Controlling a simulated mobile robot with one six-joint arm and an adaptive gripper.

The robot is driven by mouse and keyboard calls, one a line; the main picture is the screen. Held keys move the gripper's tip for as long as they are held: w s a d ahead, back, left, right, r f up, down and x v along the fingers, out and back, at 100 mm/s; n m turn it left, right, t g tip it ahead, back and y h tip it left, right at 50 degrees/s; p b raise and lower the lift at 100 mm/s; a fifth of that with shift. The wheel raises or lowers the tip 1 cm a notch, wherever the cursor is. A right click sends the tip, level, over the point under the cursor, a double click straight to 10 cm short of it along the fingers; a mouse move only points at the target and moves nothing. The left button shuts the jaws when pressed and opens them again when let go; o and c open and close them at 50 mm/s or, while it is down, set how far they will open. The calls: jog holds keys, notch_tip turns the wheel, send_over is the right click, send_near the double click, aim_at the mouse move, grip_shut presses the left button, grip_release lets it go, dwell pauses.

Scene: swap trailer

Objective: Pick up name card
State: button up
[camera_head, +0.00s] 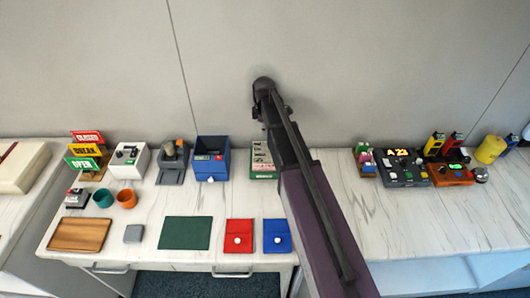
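I cannot make out a thing that is surely the name card. A green and white box or rack (262,161) stands at the back of the counter, partly hidden behind my arm. My dark and purple arm rises from the bottom, right of centre, toward the wall. I see no gripper fingers, so whether my gripper is open or holds anything does not show.
The marbled counter (430,215) holds a blue box (212,158), red pouch (239,236), blue pouch (277,236), green mat (185,233), wooden tray (80,235) and sign rack (88,158). Small devices (402,166) stand at right. The right front is clear.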

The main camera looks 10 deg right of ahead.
aim_at(264, 144)
jog(key=shift+f+b, duration=0.95)
jog(key=shift+f, duration=0.25)
jog(key=shift+f, duration=0.15)
notch_tip(264, 144, down, 5)
jog(key=b, duration=0.5)
grip_shut()
